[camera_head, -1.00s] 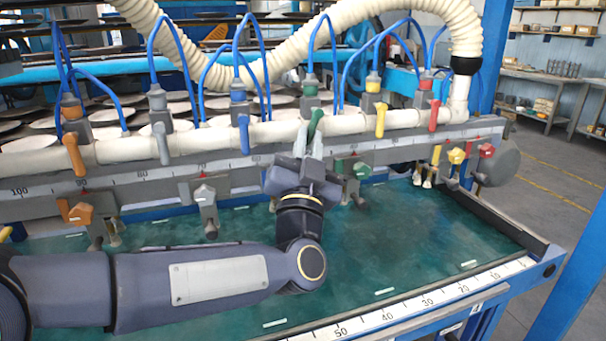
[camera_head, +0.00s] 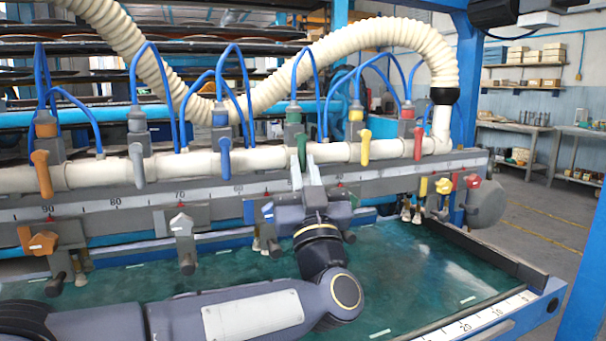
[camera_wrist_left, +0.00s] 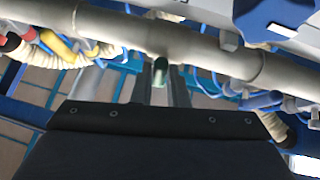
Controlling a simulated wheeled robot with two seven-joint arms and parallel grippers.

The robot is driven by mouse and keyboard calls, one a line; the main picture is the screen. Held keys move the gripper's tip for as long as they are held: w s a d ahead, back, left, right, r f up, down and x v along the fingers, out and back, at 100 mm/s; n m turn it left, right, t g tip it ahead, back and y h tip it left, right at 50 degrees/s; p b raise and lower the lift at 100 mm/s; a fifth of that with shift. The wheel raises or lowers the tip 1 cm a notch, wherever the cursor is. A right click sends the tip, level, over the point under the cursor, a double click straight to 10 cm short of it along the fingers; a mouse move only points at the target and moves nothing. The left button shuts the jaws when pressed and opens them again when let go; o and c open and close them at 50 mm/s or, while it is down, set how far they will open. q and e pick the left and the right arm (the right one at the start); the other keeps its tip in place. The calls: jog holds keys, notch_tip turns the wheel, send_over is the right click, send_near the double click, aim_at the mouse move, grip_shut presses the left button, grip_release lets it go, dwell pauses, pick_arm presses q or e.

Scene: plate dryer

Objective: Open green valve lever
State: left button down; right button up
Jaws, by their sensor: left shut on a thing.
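The green valve lever (camera_head: 302,148) hangs down from its valve on the white pipe (camera_head: 260,161), between the blue lever (camera_head: 224,157) and the yellow lever (camera_head: 365,148). My left gripper (camera_head: 308,172) has come up from below and is shut on the lower part of the green lever. In the left wrist view the green lever's end (camera_wrist_left: 160,72) shows between the two fingers (camera_wrist_left: 161,90), just below the pipe. The lever's tip is partly hidden by the fingers. My right gripper is not in view.
An orange lever (camera_head: 42,172), a grey lever (camera_head: 138,163) and a red lever (camera_head: 418,142) hang from the same pipe. Below is a scaled rail (camera_head: 110,206) with lower orange, white, yellow and red knobs. Blue hoses (camera_head: 245,95) loop above. The green bed (camera_head: 420,260) is clear.

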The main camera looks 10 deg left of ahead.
pick_arm(q)
jog(key=c, duration=1.4)
grip_release()
jog(key=shift+c, duration=0.2)
jog(key=v, duration=0.8)
jog(key=shift+b, duration=0.3)
